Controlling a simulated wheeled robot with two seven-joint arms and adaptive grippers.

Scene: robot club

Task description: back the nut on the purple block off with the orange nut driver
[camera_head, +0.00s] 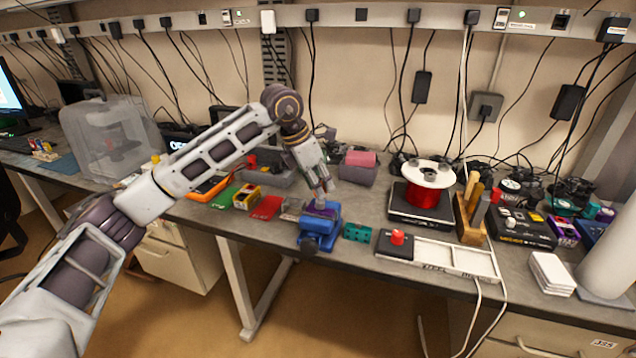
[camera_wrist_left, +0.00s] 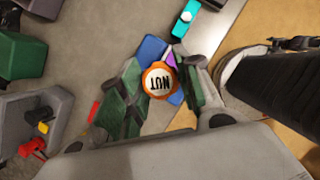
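The orange nut driver shows end-on in the left wrist view, its round cap (camera_wrist_left: 159,80) marked NUT. My left gripper (camera_wrist_left: 163,84) has its fingers on both sides of the driver and appears shut on it. Behind the cap lie the blue vise (camera_wrist_left: 150,48) and a bit of the purple block (camera_wrist_left: 170,58). In the head view, my left gripper (camera_head: 322,192) points down over the blue vise (camera_head: 318,236) at the bench's front edge. The nut and the driver's tip are hidden, so I cannot tell whether they touch. My right gripper is not in view.
Right of the vise are a teal block (camera_head: 356,232), a box with a red button (camera_head: 396,243) and a white tray (camera_head: 455,256). A red spool (camera_head: 425,190) stands behind. Red (camera_head: 266,208) and green (camera_head: 224,197) pieces lie to the left.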

